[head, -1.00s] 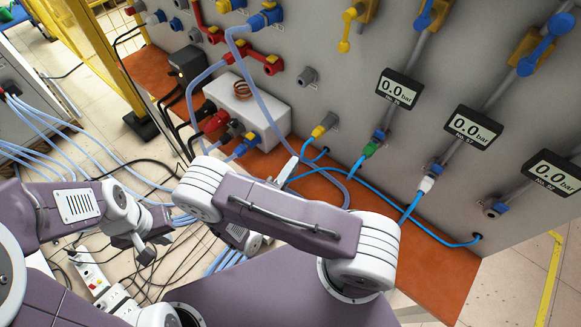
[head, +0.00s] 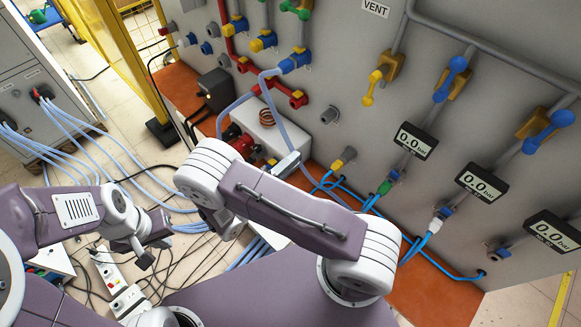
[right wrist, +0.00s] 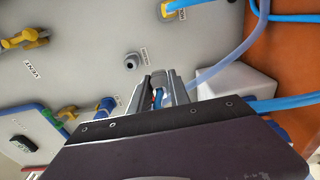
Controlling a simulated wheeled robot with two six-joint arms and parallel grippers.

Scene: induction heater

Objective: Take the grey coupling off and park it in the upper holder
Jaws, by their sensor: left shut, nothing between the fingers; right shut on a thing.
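In the right wrist view my right gripper (right wrist: 168,88) is shut on the grey coupling (right wrist: 159,78), which shows between the fingertips with a bit of blue behind it. In the head view only a pale part of my right gripper (head: 285,165) shows past my forearm; the coupling is hidden there. A bare grey stub (right wrist: 132,58) with a small label, possibly the upper holder, sits on the panel just beside the coupling in the wrist picture; depth is unclear. It also shows in the head view (head: 330,115). My left gripper (head: 146,256) is shut and empty, low at left.
A white box (head: 262,122) with a copper coil stands on the orange ledge by the panel. Pale blue hoses (head: 228,105) loop in front of it. A grey-yellow fitting (head: 343,158) sits below the stub. Gauges (head: 415,141) and valves line the right; cables litter the floor.

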